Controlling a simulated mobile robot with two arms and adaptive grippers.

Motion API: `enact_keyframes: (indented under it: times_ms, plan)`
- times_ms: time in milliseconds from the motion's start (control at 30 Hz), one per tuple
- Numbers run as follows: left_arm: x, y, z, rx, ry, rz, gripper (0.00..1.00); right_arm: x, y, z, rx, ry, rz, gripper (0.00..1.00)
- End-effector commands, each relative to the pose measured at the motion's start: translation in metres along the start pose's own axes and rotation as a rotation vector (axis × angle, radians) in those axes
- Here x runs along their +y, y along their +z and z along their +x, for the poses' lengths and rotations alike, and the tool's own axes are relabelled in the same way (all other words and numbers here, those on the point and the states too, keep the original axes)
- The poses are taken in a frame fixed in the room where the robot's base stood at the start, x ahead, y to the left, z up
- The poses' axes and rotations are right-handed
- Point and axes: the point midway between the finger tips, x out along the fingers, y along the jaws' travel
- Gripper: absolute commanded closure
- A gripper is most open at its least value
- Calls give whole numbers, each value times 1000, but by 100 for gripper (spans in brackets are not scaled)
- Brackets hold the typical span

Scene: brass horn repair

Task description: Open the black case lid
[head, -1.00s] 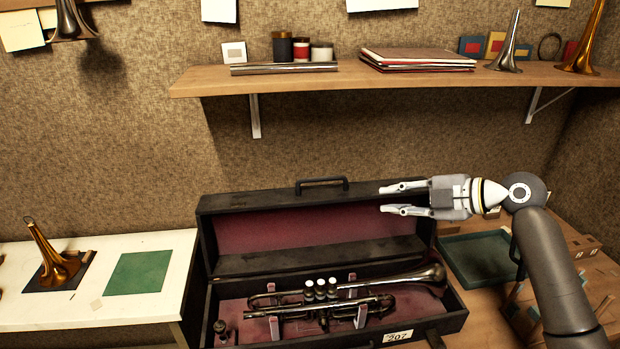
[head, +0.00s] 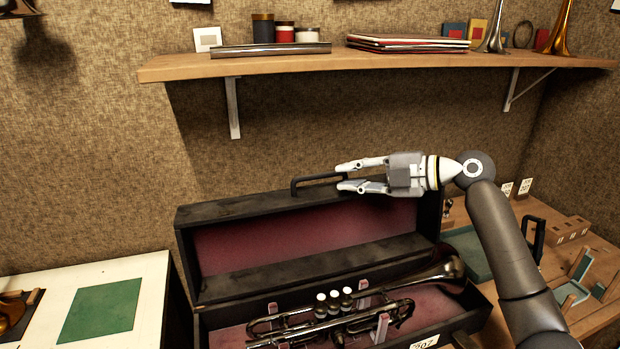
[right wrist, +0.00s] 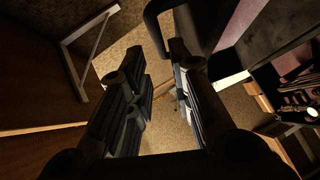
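The black case (head: 440,338) stands open on the bench, its lid (head: 310,207) raised upright at the back with the dark red lining showing. The lid's black handle (head: 305,184) is on its top edge, and it also shows in the right wrist view (right wrist: 152,28). A silver trumpet (head: 400,308) lies in the case. My right gripper (head: 348,176) is open above the lid's top edge, its fingertips at the handle's right end. In the right wrist view the fingers (right wrist: 155,75) are apart with nothing between them; I cannot tell whether one touches the handle. My left gripper is out of view.
A wooden shelf (head: 370,66) with jars, books and horn bells runs above the case. A white table with a green mat (head: 100,310) stands left. A green tray (head: 468,250) and wooden blocks (head: 568,230) lie right of the case.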

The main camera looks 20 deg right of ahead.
Motion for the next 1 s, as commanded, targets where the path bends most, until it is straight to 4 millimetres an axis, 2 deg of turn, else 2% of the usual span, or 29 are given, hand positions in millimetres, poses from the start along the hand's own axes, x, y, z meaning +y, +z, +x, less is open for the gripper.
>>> enact_keyframes:
  times_ms: [33,300,500,867,1000]
  plan:
    - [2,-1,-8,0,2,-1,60,4,-2,8,4,1,3,80]
    - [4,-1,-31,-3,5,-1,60,5,-2,60,3,0,3,80]
    - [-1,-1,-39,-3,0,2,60,2,-1,84,1,-1,3,80]
    - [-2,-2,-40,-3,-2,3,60,0,0,90,0,0,1,80]
    - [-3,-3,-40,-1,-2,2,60,0,0,90,0,0,1,95]
